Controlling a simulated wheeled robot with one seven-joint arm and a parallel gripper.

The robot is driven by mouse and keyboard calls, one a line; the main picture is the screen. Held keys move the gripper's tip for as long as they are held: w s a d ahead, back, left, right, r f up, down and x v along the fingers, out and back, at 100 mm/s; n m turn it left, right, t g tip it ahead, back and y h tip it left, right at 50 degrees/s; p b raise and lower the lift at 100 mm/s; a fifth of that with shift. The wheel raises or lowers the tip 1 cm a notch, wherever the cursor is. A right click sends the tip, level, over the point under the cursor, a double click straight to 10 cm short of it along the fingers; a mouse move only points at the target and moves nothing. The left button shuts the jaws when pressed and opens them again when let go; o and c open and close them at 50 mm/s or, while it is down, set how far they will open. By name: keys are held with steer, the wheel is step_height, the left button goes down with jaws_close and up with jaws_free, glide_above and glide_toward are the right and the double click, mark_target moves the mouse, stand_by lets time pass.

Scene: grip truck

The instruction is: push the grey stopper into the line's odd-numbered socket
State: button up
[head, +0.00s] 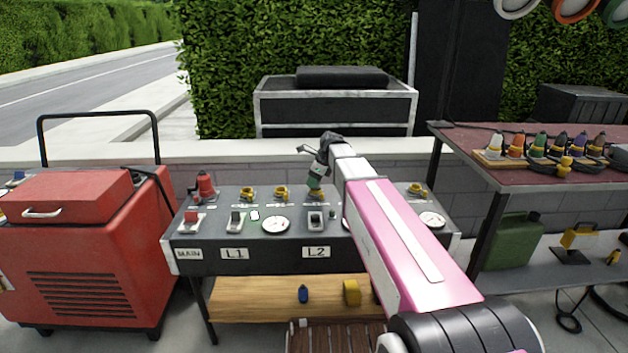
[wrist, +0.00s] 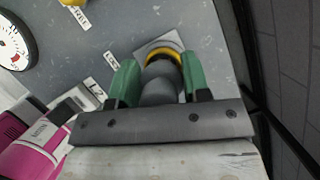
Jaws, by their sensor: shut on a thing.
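My gripper (head: 316,181) is over the L2 part of the dark panel (head: 345,262). In the wrist view its green fingers (wrist: 158,80) are shut on the sides of the grey stopper (wrist: 160,88). A yellow-ringed socket (wrist: 164,47) shows directly beyond the stopper's far end. The ring appears around that end, but I cannot tell how deep the stopper sits. In the head view the gripper hides most of the stopper and this socket. Two other yellow sockets (head: 248,193) (head: 281,191) stand to the left, and one (head: 417,189) to the right.
A red plug (head: 205,186) stands at the panel's left. Switches and dials (head: 275,224) line its front, above the L1 label (head: 234,254) and L2 label (head: 316,252). A red generator (head: 75,235) stands left. A shelf (head: 480,165) with coloured connectors stands right.

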steer(key=shift+f, duration=0.65)
steer(key=o, duration=1.3)
steer(key=shift+r, duration=2.5)
steer(key=shift+s, duration=0.1)
